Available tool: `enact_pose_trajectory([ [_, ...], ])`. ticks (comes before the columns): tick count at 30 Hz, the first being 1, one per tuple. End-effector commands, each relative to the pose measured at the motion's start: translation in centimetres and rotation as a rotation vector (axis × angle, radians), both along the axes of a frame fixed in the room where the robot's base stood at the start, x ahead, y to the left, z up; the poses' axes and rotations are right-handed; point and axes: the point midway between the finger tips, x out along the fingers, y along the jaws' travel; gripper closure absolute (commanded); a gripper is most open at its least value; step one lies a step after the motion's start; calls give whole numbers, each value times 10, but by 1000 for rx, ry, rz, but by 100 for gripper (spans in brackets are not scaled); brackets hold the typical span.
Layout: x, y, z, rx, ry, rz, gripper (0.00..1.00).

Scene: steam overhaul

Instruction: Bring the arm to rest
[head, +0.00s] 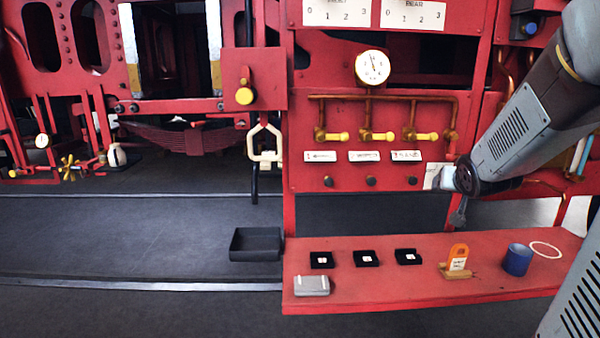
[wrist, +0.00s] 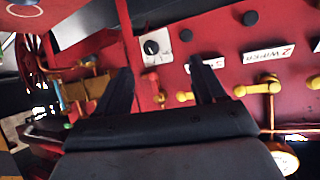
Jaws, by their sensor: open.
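My arm (head: 515,130) reaches in from the right edge in the head view, bent, with its wrist in front of the right side of the red panel (head: 300,130). My gripper (wrist: 160,66) shows in the wrist view with two dark fingers spread apart and nothing between them. The fingers point at the panel, near a white plate with a black dial (wrist: 152,46). Whether they touch the panel cannot be told. In the head view the gripper is mostly hidden behind the wrist, above the red shelf.
The red shelf (head: 390,291) carries a grey box (head: 311,285), three small black trays, an orange tag on a stand (head: 458,257), a blue cup (head: 517,259) and a pale ring (head: 546,250). Brass valves (head: 378,136) and a gauge (head: 372,67) project from the panel. Open floor lies left.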

Motion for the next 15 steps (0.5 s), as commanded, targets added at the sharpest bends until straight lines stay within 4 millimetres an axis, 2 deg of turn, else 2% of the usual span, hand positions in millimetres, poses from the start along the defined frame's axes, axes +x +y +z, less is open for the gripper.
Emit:
enact_pose_trajectory([
  [4, -36, 28, 14, -24, 100, 8, 31],
  [11, -102, 70, 25, -25, 268, 58, 31],
  [15, -147, 95, 27, -9, 370, 118, 31],
])
